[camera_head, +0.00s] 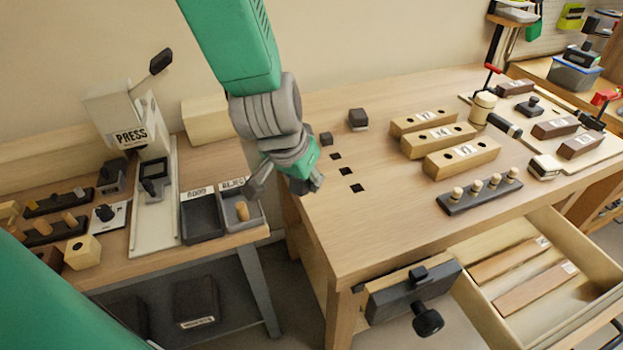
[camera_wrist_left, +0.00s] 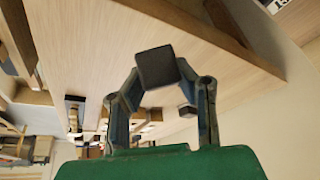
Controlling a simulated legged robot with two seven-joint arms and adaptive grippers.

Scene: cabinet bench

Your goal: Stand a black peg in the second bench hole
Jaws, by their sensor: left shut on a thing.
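My left gripper (camera_head: 300,186) hangs at the bench's left edge, left of the hole row. In the left wrist view my left gripper (camera_wrist_left: 158,78) is shut on a dark square-ended peg (camera_wrist_left: 157,67). The head view does not show the held peg clearly. Three dark square holes run along the bench's left side: a far one (camera_head: 335,156), a middle one (camera_head: 346,171) and a near one (camera_head: 357,188). A short dark block (camera_head: 326,138) stands in line beyond them, seemingly a peg in a hole. My right gripper is not in view.
A dark block (camera_head: 358,118) stands behind the holes. Numbered wooden blocks (camera_head: 438,140) and a rack of pegs (camera_head: 480,190) stand to the right on the bench (camera_head: 400,215). An open drawer (camera_head: 490,310) juts out in front. Sorting trays (camera_head: 203,218) lie on the left table.

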